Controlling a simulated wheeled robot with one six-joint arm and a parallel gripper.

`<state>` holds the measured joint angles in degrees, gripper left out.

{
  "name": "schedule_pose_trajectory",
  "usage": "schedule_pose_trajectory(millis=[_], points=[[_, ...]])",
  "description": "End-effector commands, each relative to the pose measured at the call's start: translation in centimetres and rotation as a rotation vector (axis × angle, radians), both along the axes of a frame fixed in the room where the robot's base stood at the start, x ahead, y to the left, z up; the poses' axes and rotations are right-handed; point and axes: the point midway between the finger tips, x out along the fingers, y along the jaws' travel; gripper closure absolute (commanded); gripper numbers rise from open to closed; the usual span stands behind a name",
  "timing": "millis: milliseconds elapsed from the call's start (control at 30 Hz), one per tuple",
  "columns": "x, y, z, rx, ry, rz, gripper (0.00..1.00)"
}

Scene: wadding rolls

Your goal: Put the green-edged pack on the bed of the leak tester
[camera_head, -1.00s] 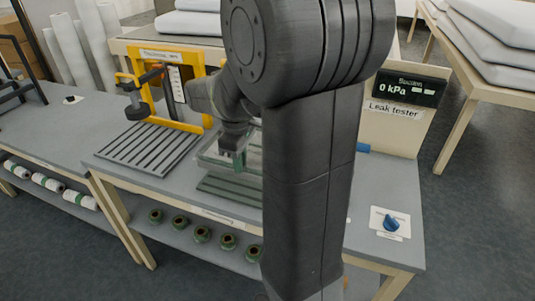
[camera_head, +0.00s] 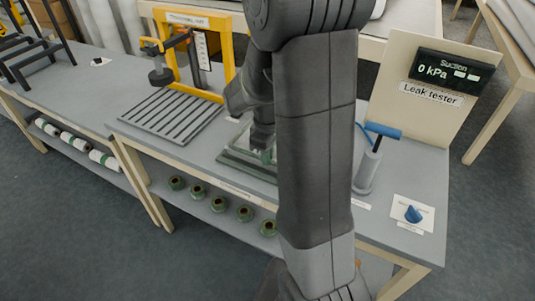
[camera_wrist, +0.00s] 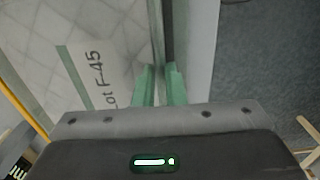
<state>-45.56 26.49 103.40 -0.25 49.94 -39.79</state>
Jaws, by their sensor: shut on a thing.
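The green-edged pack (camera_wrist: 110,35) fills the left of the wrist view, clear and tile-patterned, with a green stripe and a label reading "Lot F-45". My gripper (camera_wrist: 160,85) is shut on its edge with green fingertips. My arm hides much of the bed and pack.
The leak tester's display reads 0 kPa. A pump with a blue handle (camera_head: 383,131) and a blue knob (camera_head: 413,213) stand to the right. A yellow-framed press (camera_head: 229,65) with a slatted bed (camera_head: 170,118) is to the left. Several green-ended rolls (camera_head: 219,204) lie on the shelf below.

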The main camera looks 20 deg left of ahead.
Motion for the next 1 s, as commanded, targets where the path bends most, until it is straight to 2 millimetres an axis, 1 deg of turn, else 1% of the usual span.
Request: schedule_pose_trajectory(millis=[200, 300, 333, 433, 767, 867, 967, 1000], points=[[0.0, 0.0, 0.0, 0.001, -0.001, 0.000, 1.00], [0.0, 0.0, -0.3, 0.000, 0.000, 0.000, 1.00], [0.0, 0.0, -0.3, 0.000, 0.000, 0.000, 0.88], [0.0, 0.0, -0.2, 0.000, 0.000, 0.000, 0.68], [0.0, 0.0, 0.0, 0.001, 0.000, 0.000, 0.68], [0.1, 0.1, 0.9, 0.003, -0.002, 0.000, 0.68], [0.1, 0.1, 2.7, 0.005, -0.004, 0.000, 0.68], [0.0, 0.1, 3.5, 0.004, -0.004, 0.000, 0.68]])
